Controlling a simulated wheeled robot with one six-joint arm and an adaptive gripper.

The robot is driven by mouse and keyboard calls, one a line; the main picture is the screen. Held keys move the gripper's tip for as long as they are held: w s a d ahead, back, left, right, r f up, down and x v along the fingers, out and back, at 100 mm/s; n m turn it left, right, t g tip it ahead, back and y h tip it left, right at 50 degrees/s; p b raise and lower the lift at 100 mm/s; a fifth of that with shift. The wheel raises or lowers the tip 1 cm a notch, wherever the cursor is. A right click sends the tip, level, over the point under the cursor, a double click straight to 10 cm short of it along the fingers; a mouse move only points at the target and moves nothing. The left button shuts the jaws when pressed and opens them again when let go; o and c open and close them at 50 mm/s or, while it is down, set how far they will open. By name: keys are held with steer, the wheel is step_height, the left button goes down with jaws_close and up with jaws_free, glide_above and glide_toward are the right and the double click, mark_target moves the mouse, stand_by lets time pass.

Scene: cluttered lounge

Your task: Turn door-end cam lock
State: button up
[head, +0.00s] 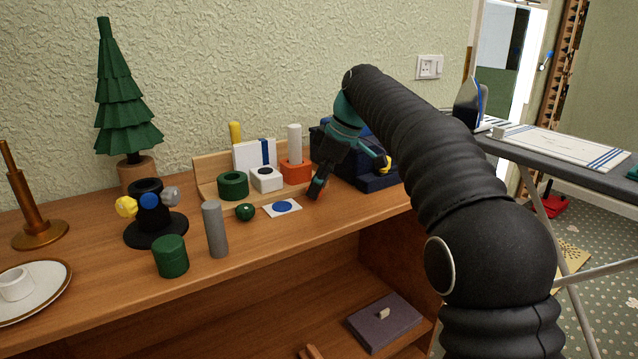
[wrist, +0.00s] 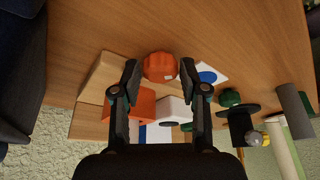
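My gripper (head: 350,178) is over the right part of the wooden sideboard, beside the dark blue box. In the wrist view my gripper (wrist: 162,70) has its two fingers apart, with nothing visibly clamped. An orange ribbed round piece (wrist: 160,65) with a small pale mark shows in the gap just at or beyond the fingertips; contact cannot be told. Nothing is clearly recognisable as the door-end cam lock. A black stand (head: 150,232) carries yellow, blue and grey knobs at the left, well away from my gripper.
A wooden rack (head: 207,178) holds green, white and orange blocks (head: 296,172) close by my gripper. A dark blue box (head: 376,182) is to its right. A blue-dot card (head: 283,208), green ball (head: 245,212) and grey cylinder (head: 215,230) are at the left.

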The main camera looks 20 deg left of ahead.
steer(key=shift+o, duration=0.7)
steer(key=v, duration=1.2)
